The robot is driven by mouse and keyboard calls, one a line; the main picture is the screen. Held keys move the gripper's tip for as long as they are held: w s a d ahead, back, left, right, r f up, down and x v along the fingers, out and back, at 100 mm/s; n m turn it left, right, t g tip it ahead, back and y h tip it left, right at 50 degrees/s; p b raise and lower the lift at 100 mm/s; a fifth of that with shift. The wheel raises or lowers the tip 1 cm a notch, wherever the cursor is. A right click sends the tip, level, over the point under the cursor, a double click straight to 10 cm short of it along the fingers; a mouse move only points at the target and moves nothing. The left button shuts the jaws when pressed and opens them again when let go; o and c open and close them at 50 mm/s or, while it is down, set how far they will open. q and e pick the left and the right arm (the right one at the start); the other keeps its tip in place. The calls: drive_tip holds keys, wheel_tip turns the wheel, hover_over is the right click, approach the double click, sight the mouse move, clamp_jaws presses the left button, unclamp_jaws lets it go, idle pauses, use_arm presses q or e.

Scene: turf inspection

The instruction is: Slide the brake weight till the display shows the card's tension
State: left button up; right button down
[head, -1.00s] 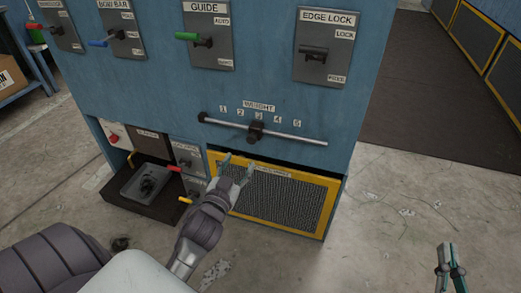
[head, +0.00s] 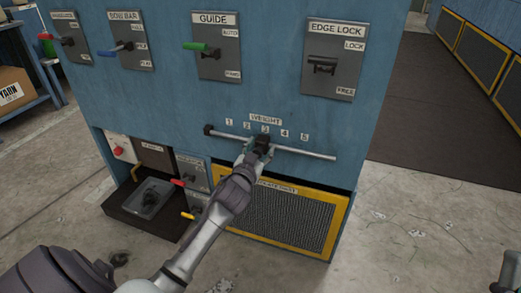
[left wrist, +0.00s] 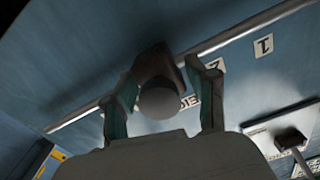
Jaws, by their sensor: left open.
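The dark brake weight (head: 264,138) sits on a pale horizontal rod (head: 306,152) on the blue machine front, just below the 3 of the WEIGHT scale. In the left wrist view the weight (left wrist: 157,66) has a round grey knob facing me. My left gripper (head: 260,149) is at the weight; its teal fingers (left wrist: 164,102) stand open, one on each side of the knob. I cannot tell whether they touch it. My right gripper (head: 512,262) is partly cut off at the right edge, its jaws unclear. I see neither display nor card.
Above are the GUIDE lever (head: 205,48) and EDGE LOCK lever (head: 323,63). Below are a yellow-framed mesh panel (head: 333,227), a dark tray (head: 125,211) and red and yellow handles. Open concrete floor lies to the right.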

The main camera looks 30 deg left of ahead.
use_arm(q)
drive_tip(key=shift+w, duration=0.1)
clamp_jaws()
idle(0.3)
